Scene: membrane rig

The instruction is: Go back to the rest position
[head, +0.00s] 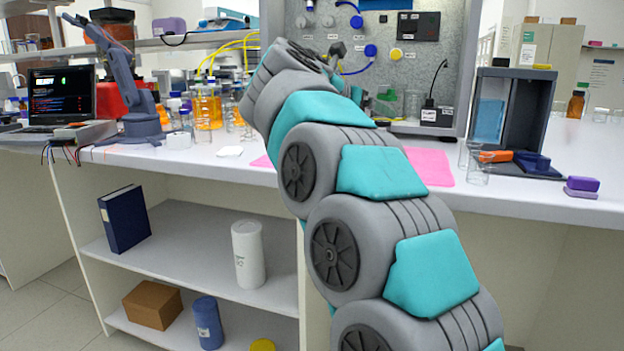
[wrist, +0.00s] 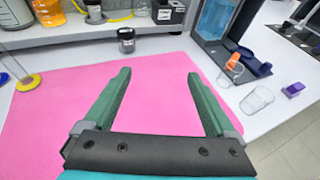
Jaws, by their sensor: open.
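My gripper (wrist: 158,78) shows in the wrist view with its two green fingers spread wide apart. It is open, with nothing between the fingers. The pink mat (wrist: 150,110) lies below and beyond it on the white bench. In the head view my arm reaches over the bench toward the grey rig panel (head: 405,60). My arm hides much of the mat, though its right part (head: 430,166) shows. The gripper is mostly hidden behind the arm in the head view.
A small dark-lidded jar (wrist: 126,42) stands at the mat's far edge. At right are a dark-framed stand (head: 512,115), clear glasses (wrist: 257,100) and a purple block (head: 581,184). Left are bottles with orange liquid (head: 207,108), a small robot arm (head: 130,85) and a laptop (head: 62,95).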

